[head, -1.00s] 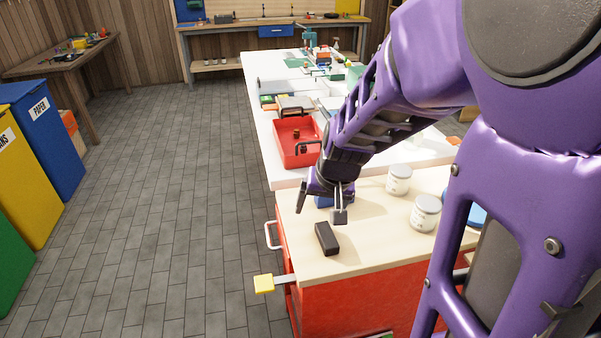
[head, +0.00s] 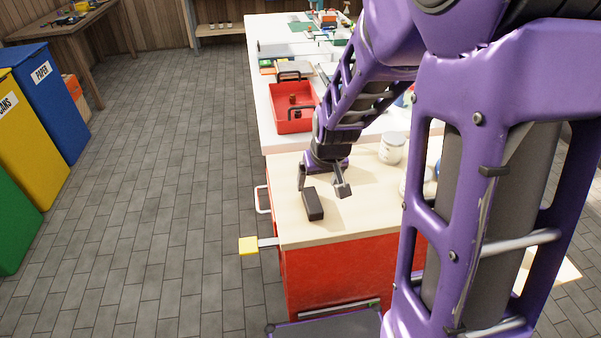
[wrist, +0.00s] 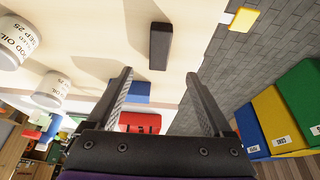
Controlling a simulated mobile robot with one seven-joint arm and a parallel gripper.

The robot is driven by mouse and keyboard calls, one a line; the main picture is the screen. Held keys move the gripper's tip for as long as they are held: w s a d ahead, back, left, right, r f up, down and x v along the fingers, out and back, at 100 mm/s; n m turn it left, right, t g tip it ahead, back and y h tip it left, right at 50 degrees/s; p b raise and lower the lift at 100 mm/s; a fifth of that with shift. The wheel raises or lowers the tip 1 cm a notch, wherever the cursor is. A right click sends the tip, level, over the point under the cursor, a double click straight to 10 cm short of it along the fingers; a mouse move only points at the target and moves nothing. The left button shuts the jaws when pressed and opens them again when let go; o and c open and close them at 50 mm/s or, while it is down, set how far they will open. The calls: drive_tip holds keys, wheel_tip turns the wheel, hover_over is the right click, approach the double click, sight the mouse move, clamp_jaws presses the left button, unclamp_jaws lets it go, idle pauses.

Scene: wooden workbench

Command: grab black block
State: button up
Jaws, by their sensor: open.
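The black block (head: 313,204) lies flat on the pale wooden top of the red cabinet, close to its left edge. It also shows in the wrist view (wrist: 160,46), beyond the fingertips and between their lines. My gripper (head: 322,184) is open and empty, just behind the block in the head view. One finger is at the block's far left and the other to its right. In the wrist view my gripper (wrist: 158,80) has both fingers wide apart with nothing between them. I cannot tell the exact height of the fingers above the top.
White jars (head: 392,148) stand right of my gripper on the wooden top (head: 300,232). A blue object (wrist: 137,91) lies nearby in the wrist view. A red tray (head: 279,118) is on the white table behind. A yellow-ended handle (head: 249,245) sticks out left.

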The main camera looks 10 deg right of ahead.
sight(313, 201)
drive_tip(key=b+x, duration=0.2)
drive_tip(key=x, duration=0.9)
drive_tip(key=shift+w+d+f, duration=0.1)
drive_tip(key=shift+w+f, duration=0.05)
drive_tip(key=shift+f, duration=0.05)
drive_tip(key=shift+f, duration=0.25)
idle(0.4)
clamp_jaws()
